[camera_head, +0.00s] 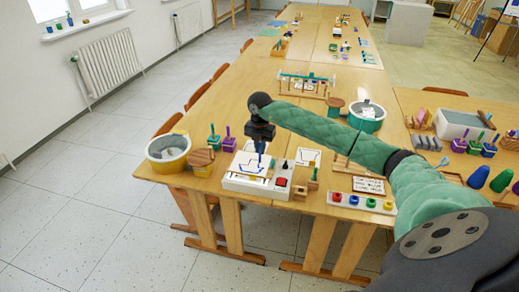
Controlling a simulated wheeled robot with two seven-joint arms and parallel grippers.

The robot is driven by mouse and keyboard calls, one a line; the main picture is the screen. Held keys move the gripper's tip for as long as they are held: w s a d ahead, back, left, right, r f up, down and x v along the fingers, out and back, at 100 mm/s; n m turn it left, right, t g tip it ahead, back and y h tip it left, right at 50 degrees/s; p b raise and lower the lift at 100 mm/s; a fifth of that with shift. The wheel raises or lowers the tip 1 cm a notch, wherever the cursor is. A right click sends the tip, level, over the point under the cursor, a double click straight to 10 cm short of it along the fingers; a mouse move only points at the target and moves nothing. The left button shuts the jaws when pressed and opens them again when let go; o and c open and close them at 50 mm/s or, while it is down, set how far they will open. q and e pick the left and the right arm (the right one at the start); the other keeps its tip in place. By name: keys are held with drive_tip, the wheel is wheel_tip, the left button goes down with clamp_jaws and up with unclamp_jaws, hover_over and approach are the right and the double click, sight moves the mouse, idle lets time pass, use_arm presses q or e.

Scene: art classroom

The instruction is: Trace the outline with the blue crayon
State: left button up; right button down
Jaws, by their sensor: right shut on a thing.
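My right gripper (260,137) points down over the near end of the wooden table, shut on the blue crayon (260,150). The crayon is upright, and its lower end is at or just above the white tracing board (234,184); I cannot tell whether it touches. The board carries an outline drawing (250,168) with blue marks on it, and a red button (281,183) at its right side. The gripper and crayon hide a little of the board's far part. My left gripper is not in view.
A teal bucket (367,116) and a rack (306,83) stand farther back.

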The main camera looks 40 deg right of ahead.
drive_tip(key=shift+w, duration=0.3)
idle(0.4)
drive_tip(key=shift+w+a+b, duration=0.55)
drive_tip(key=shift+w+a, duration=0.5)
drive_tip(key=shift+w, duration=0.2)
idle(2.0)
drive_tip(key=shift+a, duration=0.25)
drive_tip(key=shift+s+a, duration=1.1)
drive_tip(key=shift+a, duration=0.15)
idle(2.5)
